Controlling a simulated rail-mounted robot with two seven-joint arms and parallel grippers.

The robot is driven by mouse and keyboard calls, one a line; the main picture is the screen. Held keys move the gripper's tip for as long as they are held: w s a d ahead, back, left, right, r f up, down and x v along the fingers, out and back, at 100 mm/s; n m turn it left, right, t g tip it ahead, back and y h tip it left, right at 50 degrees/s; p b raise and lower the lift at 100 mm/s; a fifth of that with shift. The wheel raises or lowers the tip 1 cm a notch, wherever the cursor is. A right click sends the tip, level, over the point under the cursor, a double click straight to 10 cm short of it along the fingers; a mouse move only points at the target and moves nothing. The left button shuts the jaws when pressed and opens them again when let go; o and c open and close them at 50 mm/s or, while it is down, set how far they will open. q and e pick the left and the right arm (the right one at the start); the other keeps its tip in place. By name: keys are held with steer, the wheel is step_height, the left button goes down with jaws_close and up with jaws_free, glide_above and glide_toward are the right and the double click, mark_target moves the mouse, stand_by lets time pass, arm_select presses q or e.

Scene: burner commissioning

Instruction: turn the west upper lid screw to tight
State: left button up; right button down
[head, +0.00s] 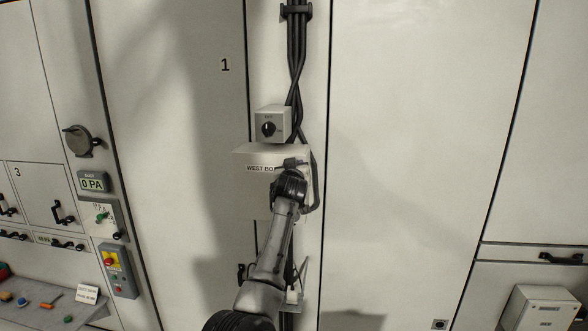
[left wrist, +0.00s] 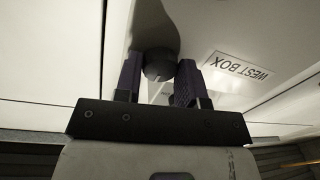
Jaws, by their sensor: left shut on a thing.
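The west box (head: 243,151) is a pale box on the wall below a small grey switch box. Its label reads "WEST BO" in the head view, with the rest hidden by my arm. My left gripper (head: 294,163) is at the box front, its fingers mostly hidden there. In the left wrist view, the two dark fingers of my left gripper (left wrist: 158,80) are closed around a round dark screw head (left wrist: 158,64) on the lid, beside the "WEST BOX" label (left wrist: 238,68). The screw's slot or angle cannot be told. My right gripper is in neither view.
A switch box with a black knob (head: 267,128) sits just above the west box. Black cables (head: 297,50) run down the wall behind and right of it. A control panel (head: 118,271) and gauge are on the left. The wall panel on the right is clear.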

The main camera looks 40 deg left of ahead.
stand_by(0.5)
arm_select(q)
steer(key=o, duration=0.6)
steer(key=shift+o, duration=0.2)
steer(key=shift+s+d, duration=0.1)
steer(key=b+v, duration=0.3)
steer(key=v, duration=1)
steer(key=shift+s, duration=0.25)
steer(key=shift+d, duration=0.15)
